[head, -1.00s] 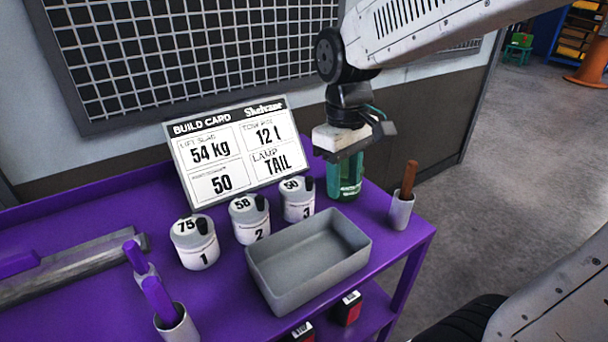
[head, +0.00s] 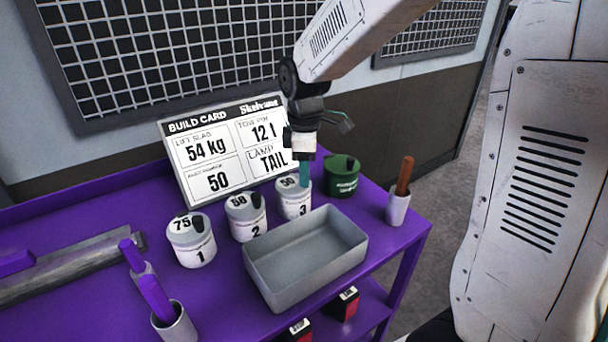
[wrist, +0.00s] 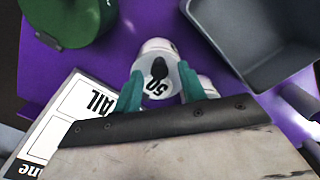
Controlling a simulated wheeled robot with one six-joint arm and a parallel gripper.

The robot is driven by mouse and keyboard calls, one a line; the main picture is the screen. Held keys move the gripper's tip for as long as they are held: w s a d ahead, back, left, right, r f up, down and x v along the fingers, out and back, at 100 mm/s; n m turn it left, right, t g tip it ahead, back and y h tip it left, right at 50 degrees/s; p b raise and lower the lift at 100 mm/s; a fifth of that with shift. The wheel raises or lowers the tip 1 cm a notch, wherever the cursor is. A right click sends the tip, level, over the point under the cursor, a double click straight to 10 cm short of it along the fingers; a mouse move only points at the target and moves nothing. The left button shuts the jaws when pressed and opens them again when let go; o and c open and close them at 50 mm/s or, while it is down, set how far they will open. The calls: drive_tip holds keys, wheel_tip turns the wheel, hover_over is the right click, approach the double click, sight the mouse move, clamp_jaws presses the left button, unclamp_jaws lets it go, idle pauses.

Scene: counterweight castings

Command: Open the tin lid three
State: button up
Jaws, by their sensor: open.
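Tin three (head: 294,204) is a white tin with a lid marked 50, a dark knob and a 3 on its front. It stands at the right end of the row of white tins. My gripper (head: 304,182) is over this tin and hides part of its lid and its knob. In the wrist view the lid (wrist: 150,91) with its black knob lies between the green fingers of my gripper (wrist: 159,72). The fingers are apart, one on each side of the knob. I cannot tell whether they touch the lid. The lid sits on the tin.
Tin two (head: 246,223) and tin one (head: 193,249) stand to the left. A green tin (head: 342,183) is close on the right. A grey tray (head: 262,281) lies in front. The build card (head: 186,150) stands behind, and a white cup (head: 397,210) is at the right.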

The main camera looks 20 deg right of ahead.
drive_tip(key=shift+f, duration=0.95)
clamp_jaws()
drive_tip(key=shift+r, duration=0.1)
